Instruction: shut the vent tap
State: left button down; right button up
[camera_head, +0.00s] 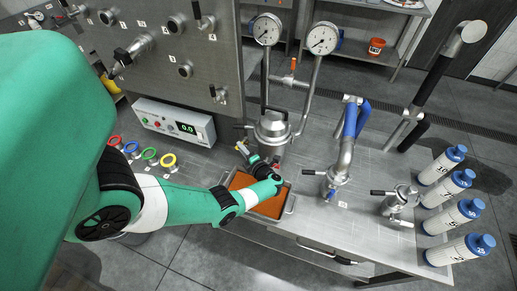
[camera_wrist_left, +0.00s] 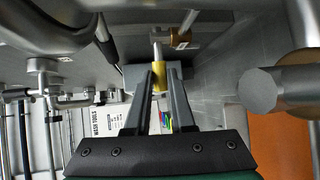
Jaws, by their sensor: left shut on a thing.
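My left gripper (camera_head: 244,152) is beside the domed steel vessel (camera_head: 273,130), above the orange-filled tray. In the left wrist view its two dark fingers (camera_wrist_left: 159,84) are closed around a yellow sleeve (camera_wrist_left: 158,75) on a metal stem. The sleeve looks like the handle of a tap, perhaps the vent tap; I cannot tell its turn angle. In the head view my gripper and wrist hide this handle. My right gripper is not in view.
The tray (camera_head: 289,205) lies below my left wrist. Two gauges (camera_head: 322,39) rise on pipes behind the vessel. A control box (camera_head: 172,122) is at left.

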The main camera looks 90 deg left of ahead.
pick_arm(q)
jog(key=c, duration=0.8)
grip_release()
jog(key=shift+w, duration=0.1)
jog(key=shift+o, duration=0.2)
jog(key=v, duration=1.1)
jog(key=shift+d+p, duration=0.25)
jog(key=shift+p, duration=0.05)
jog(key=shift+r, duration=0.1)
jog(key=shift+c, duration=0.2)
